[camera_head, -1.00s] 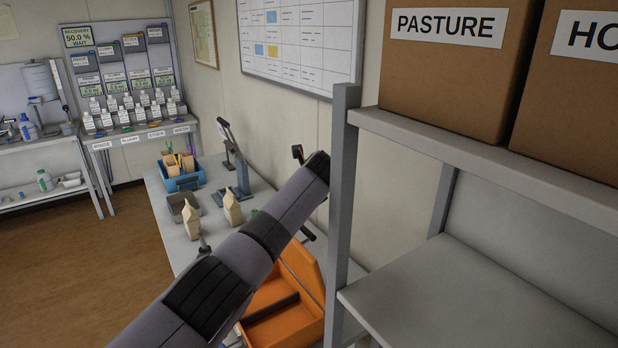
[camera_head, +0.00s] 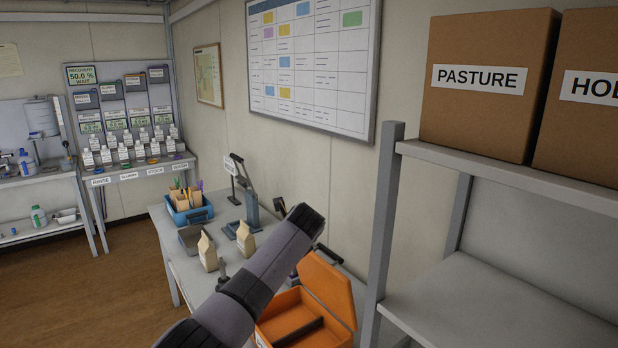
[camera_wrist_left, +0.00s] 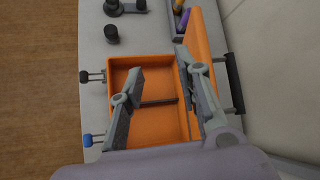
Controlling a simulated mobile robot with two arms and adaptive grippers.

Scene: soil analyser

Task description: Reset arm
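My left arm (camera_head: 265,268) crosses the head view from the bottom edge up toward the wall. Its gripper cannot be made out there. In the left wrist view my left gripper (camera_wrist_left: 160,98) has its two fingers spread apart with nothing between them, over an orange case (camera_wrist_left: 140,61). The gripper's height above the case is hard to judge. The case also shows in the head view, with its orange lid (camera_head: 328,285) raised and a dark divider inside; my arm hides part of it. My right gripper is in neither view.
A grey shelf post (camera_head: 386,215) and shelf with a PASTURE box (camera_head: 487,85) stand close on the right. The bench holds paper bags (camera_head: 207,252), a blue caddy (camera_head: 190,208) and a stand (camera_head: 252,208). A bottle rack is at the back left. Open floor lies left.

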